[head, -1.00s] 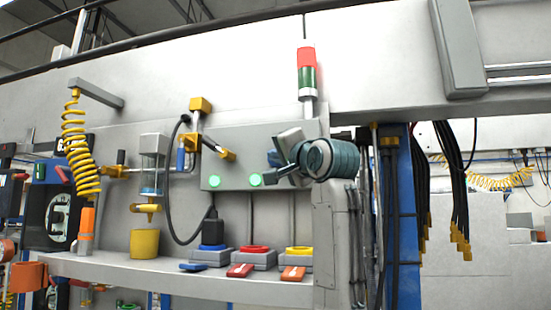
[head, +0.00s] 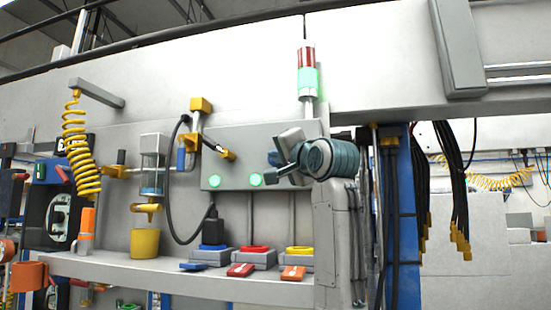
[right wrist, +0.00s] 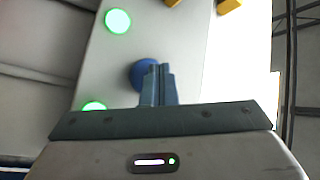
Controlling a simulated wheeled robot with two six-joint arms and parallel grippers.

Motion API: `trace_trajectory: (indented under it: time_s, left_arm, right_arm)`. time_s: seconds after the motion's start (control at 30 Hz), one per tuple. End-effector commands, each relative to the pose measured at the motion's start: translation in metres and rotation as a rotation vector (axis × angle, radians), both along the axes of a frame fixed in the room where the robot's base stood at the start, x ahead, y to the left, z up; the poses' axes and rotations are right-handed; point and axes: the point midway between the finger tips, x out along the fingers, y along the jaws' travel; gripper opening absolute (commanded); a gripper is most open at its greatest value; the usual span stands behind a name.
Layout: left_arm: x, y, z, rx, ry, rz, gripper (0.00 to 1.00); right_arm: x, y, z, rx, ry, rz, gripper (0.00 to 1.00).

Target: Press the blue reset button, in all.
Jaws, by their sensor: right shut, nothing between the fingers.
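The blue reset button (right wrist: 142,74) is a round blue knob on the grey control box (head: 228,145), seen in the right wrist view partly behind my fingers. In the head view the right gripper (head: 273,159) is in front of the box's right part. My left gripper is not in view.
Two green lamps (head: 214,181) glow on the box. The stack light (head: 307,82) above glows green. On the shelf (head: 130,267) below stand a blue socket (head: 212,247) with a black plug, a red socket (head: 255,249) and a yellow one (head: 300,250). A black cable (head: 168,200) hangs left of the box.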

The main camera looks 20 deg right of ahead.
Motion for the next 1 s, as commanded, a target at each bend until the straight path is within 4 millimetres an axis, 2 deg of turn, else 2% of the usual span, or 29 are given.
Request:
trace_trajectory:
  time_s: [0.23, 0.63, 1.0]
  left_arm:
    - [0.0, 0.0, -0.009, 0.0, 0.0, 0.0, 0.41]
    - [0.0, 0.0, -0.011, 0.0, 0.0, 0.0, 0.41]
    - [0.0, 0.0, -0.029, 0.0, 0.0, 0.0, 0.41]
  right_arm:
    - [-0.011, 0.007, -0.002, 0.0, -0.001, 0.001, 0.0]
    - [-0.015, 0.01, -0.001, 0.0, -0.002, 0.001, 0.0]
    - [-0.044, 0.03, -0.003, -0.001, -0.002, 0.001, 0.0]
